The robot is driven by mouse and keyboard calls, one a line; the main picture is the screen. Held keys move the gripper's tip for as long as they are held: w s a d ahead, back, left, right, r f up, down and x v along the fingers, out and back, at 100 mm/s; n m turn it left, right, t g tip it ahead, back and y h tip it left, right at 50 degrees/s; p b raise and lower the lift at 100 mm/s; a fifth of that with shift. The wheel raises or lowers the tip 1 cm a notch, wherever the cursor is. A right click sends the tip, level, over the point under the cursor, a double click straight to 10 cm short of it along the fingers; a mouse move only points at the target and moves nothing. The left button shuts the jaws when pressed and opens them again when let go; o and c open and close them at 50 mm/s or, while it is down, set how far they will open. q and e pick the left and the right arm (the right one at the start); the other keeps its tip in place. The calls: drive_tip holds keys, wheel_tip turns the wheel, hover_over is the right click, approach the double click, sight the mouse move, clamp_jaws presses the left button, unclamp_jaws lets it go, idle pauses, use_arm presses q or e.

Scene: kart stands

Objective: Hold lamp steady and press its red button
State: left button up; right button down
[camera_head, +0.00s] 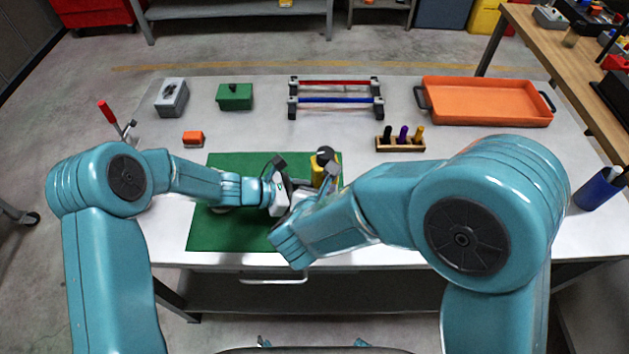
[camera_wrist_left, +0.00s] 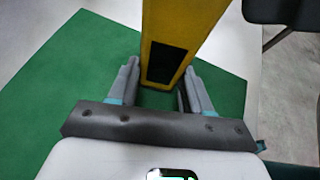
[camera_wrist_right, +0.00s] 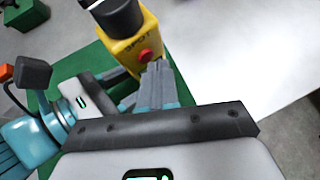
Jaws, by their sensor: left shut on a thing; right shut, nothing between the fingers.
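The lamp is a yellow upright body (camera_head: 318,173) with a black head, standing on the green mat (camera_head: 225,235). In the left wrist view its yellow body (camera_wrist_left: 178,38) with a black panel lies between the fingers of my left gripper (camera_wrist_left: 161,70), which is shut on it. In the right wrist view the lamp (camera_wrist_right: 128,48) shows its red button (camera_wrist_right: 146,56) on the near face. My right gripper (camera_wrist_right: 157,70) is shut and empty, its tips right beside the button. I cannot tell whether they touch it. In the head view my right forearm partly hides both grippers.
Behind the mat stand a grey box (camera_head: 171,97), a green box (camera_head: 235,97), a rack with red and blue bars (camera_head: 335,98), and an orange tray (camera_head: 485,102).

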drive_tip(key=shift+w, duration=0.25)
idle(0.5)
drive_tip(key=shift+s+d, duration=0.1)
drive_tip(key=shift+s, duration=0.6)
drive_tip(key=s+d, duration=0.1)
drive_tip(key=s, duration=0.5)
drive_tip(key=shift+d, duration=0.2)
use_arm(q)
drive_tip(key=o, duration=1.1)
drive_tip(key=shift+c, duration=0.2)
